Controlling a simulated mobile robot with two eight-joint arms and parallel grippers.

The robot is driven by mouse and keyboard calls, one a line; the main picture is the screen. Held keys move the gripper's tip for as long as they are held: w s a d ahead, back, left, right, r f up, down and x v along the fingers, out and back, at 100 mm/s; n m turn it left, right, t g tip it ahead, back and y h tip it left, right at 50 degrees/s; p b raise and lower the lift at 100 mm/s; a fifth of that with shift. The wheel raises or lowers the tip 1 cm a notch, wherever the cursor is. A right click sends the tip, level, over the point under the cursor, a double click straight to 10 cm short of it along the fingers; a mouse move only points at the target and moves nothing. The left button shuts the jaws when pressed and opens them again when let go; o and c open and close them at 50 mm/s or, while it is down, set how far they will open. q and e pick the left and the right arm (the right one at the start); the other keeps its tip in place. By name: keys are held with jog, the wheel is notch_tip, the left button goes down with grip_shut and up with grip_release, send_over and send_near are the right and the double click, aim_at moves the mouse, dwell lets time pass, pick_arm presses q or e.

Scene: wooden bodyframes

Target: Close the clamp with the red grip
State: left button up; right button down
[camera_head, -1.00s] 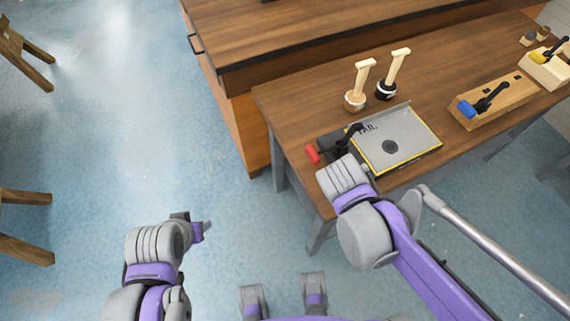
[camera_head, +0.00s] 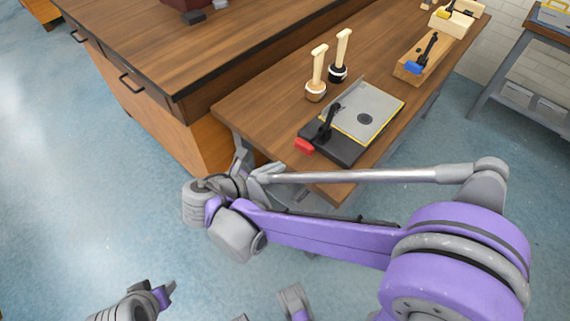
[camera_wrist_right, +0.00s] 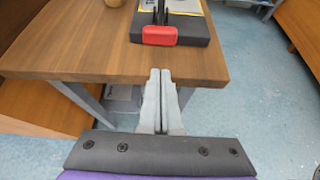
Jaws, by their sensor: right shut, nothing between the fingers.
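The clamp's red grip (camera_head: 304,147) lies low at the near left end of a black base (camera_head: 343,150). The black clamp arm (camera_head: 327,122) stands up behind it, beside a grey plate (camera_head: 362,110) with yellow edging. In the right wrist view the red grip (camera_wrist_right: 159,36) is just beyond the fingertips, apart from them. My right gripper (camera_head: 243,160) is by the table's near left edge; in its wrist view (camera_wrist_right: 160,74) its fingers are together and empty. My left gripper (camera_head: 165,292) is at the bottom left, too small to tell its opening.
The wooden table (camera_head: 255,105) holds two upright wooden-handled tools (camera_head: 318,72) behind the plate. A clamp with a blue grip (camera_head: 413,68) and one with a yellow grip (camera_head: 443,13) stand farther right. A larger workbench (camera_head: 190,60) adjoins at left. Open floor lies left.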

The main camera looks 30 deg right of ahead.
jog(key=b+x, duration=0.1)
jog(key=x, duration=0.8)
jog(key=shift+w+d+f, duration=0.15)
jog(key=shift+w+d, duration=0.15)
